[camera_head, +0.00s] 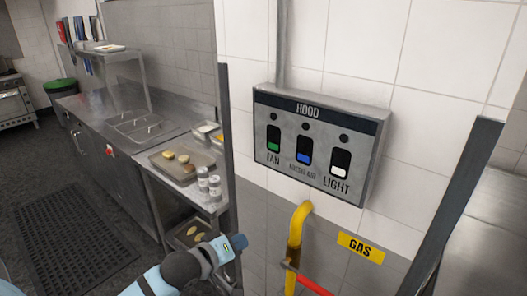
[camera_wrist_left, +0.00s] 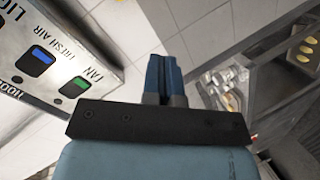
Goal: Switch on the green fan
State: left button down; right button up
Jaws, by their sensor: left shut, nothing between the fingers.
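The grey hood box (camera_head: 322,109) is fixed to the tiled wall. It carries three rocker switches in a row, each under a dark round spot. The green fan switch (camera_head: 273,146) is the left one; its coloured part is at the lower end. In the left wrist view the green fan switch (camera_wrist_left: 75,88) is left of my fingers, beyond a gap. My left gripper (camera_head: 238,242) is below and left of the box, apart from it. In the left wrist view its blue fingers (camera_wrist_left: 163,65) are shut and empty. My right gripper is not in view.
The blue fresh air switch (camera_head: 304,156) and white light switch (camera_head: 338,171) sit right of the fan switch. A yellow gas pipe (camera_head: 297,235) with a red handle (camera_head: 305,281) is below the box. A steel counter (camera_head: 85,103) with trays stands left.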

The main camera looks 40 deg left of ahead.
pick_arm(q)
jog(key=a+r+n+t+p, duration=0.1)
jog(key=r+n, duration=0.7)
jog(key=r, duration=1.2)
jog(key=shift+w+a+t, duration=0.15)
jog(key=shift+a+t, duration=0.55)
jog(key=shift+a, duration=0.5)
jog(key=shift+f, duration=0.1)
send_near(270, 148)
jog(key=w, duration=0.6)
jog(key=shift+w+d+f, duration=0.2)
jog(key=shift+d+f, duration=0.05)
jog(key=shift+f, duration=0.05)
jog(key=shift+w+f, duration=0.2)
jog(key=shift+w, duration=0.3)
